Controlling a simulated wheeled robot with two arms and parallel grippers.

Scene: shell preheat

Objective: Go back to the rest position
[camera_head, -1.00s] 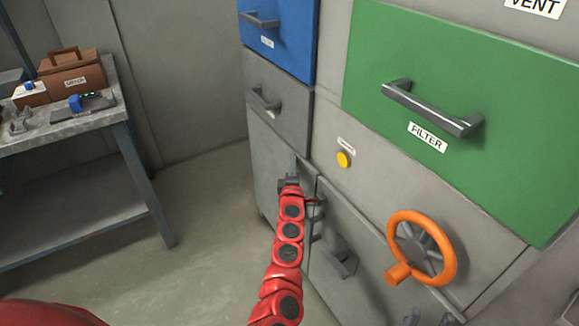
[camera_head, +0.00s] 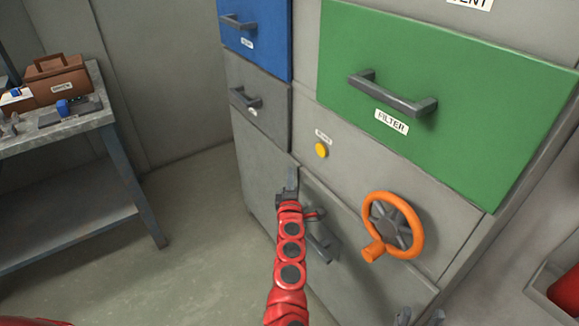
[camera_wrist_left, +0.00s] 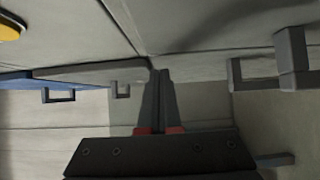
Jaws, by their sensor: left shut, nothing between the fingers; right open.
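My left gripper (camera_head: 291,180) is shut and empty at the end of the red arm, in front of the lower cabinet (camera_head: 262,165). In the left wrist view its fingers (camera_wrist_left: 158,85) are together, with nothing between them. The cabinet face lies behind the fingertips; I cannot tell whether they touch it. My right gripper (camera_head: 420,318) shows only as two dark fingertips at the bottom edge of the head view. They are apart, with nothing seen between them. The rest of the right arm is out of view.
The cabinet carries an orange handwheel (camera_head: 390,228), a yellow button (camera_head: 321,150), a green FILTER drawer (camera_head: 440,90), a blue drawer (camera_head: 262,40) and a grey drawer (camera_head: 265,108). A workbench (camera_head: 85,135) stands left. Floor between bench and cabinet is clear.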

